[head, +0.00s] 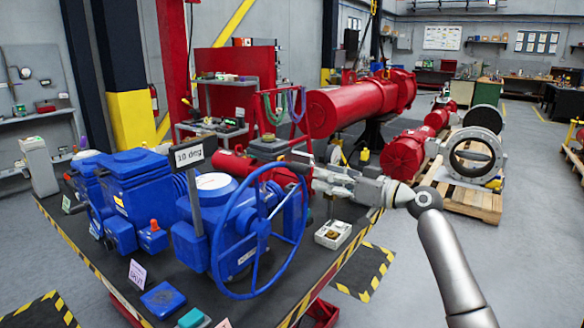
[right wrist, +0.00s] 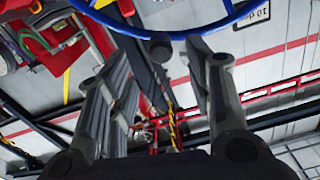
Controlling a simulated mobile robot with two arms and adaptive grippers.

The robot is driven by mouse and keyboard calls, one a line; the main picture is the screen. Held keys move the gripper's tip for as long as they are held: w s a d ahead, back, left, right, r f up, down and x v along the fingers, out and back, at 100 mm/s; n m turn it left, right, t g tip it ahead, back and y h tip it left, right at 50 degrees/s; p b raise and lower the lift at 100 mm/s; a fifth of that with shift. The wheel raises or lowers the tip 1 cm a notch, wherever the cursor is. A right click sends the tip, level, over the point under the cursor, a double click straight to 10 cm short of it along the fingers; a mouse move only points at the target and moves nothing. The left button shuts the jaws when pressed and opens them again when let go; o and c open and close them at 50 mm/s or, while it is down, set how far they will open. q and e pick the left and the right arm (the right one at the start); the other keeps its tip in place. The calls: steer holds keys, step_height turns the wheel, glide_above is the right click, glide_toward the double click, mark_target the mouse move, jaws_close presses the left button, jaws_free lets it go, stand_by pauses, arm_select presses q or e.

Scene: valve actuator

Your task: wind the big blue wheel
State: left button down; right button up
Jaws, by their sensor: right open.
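The big blue wheel (head: 262,228) stands upright at the front of a blue valve actuator (head: 203,232) on the table. My right gripper (head: 303,168) is at the upper right of its rim, with its arm coming from the right. In the right wrist view its fingers (right wrist: 162,75) are spread, with nothing held. The wheel's rim (right wrist: 190,33) arcs across the top there. A dark round knob (right wrist: 160,49), apparently the end of a handle on the wheel, shows just beyond and between the fingertips. I cannot tell whether a finger touches it. My left gripper is out of view.
A sign (head: 188,155) reading roughly "10 deg" stands by the actuator. The table (head: 90,255) has a striped edge and carries a small white box (head: 333,234) right of the wheel. Red actuators (head: 340,108) stand behind. A pallet (head: 470,203) is at right; open floor lies beyond.

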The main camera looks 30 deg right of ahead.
mark_target(297, 170)
steer(key=p+x, duration=0.3)
steer(key=x, duration=0.5)
steer(key=shift+w+a, duration=0.1)
steer(key=shift+w, duration=0.25)
steer(key=shift+w+a+p, duration=0.2)
steer(key=shift+w+p, duration=0.1)
steer(key=shift+f, duration=0.1)
steer(key=shift+c, duration=1.2)
jaws_close()
